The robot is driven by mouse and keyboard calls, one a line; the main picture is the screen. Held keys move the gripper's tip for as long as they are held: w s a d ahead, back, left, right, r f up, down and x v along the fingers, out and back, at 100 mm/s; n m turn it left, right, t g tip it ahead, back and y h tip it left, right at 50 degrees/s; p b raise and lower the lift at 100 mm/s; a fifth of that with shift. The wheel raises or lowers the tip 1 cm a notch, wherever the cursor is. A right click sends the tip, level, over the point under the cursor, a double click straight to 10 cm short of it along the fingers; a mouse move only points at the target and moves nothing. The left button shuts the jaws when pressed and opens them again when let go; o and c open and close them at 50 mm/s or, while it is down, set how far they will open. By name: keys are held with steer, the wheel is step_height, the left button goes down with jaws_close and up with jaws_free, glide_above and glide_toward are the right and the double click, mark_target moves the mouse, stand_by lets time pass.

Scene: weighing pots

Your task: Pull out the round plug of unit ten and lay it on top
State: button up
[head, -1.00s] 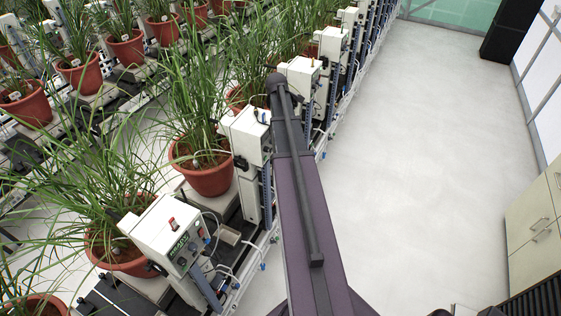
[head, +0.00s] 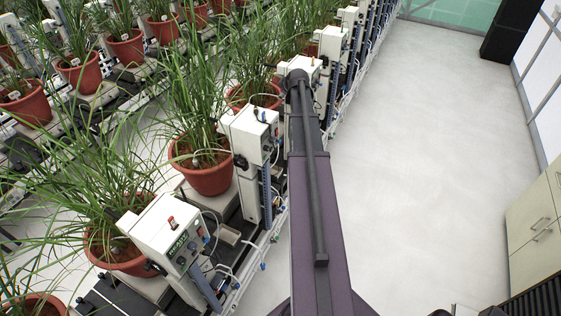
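White unit boxes stand in a row beside potted plants. The nearest box (head: 150,225) has a display, a red part on top and small knobs and connectors. A second white box (head: 243,127) stands behind it, with a cable looping near its top. A third white box (head: 303,63) is partly behind my arm's elbow. No unit number is readable, so I cannot tell which is unit ten. I cannot make out the round plug. My arm reaches up the middle of the view, right of the second box; my gripper is not in view.
Red-brown pots (head: 207,178) with long grassy leaves stand on the left, leaves overhanging the units. Tubes and a rail run along the row's front edge. The pale floor (head: 410,170) right of my arm is clear. A cabinet (head: 535,235) stands at the right edge.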

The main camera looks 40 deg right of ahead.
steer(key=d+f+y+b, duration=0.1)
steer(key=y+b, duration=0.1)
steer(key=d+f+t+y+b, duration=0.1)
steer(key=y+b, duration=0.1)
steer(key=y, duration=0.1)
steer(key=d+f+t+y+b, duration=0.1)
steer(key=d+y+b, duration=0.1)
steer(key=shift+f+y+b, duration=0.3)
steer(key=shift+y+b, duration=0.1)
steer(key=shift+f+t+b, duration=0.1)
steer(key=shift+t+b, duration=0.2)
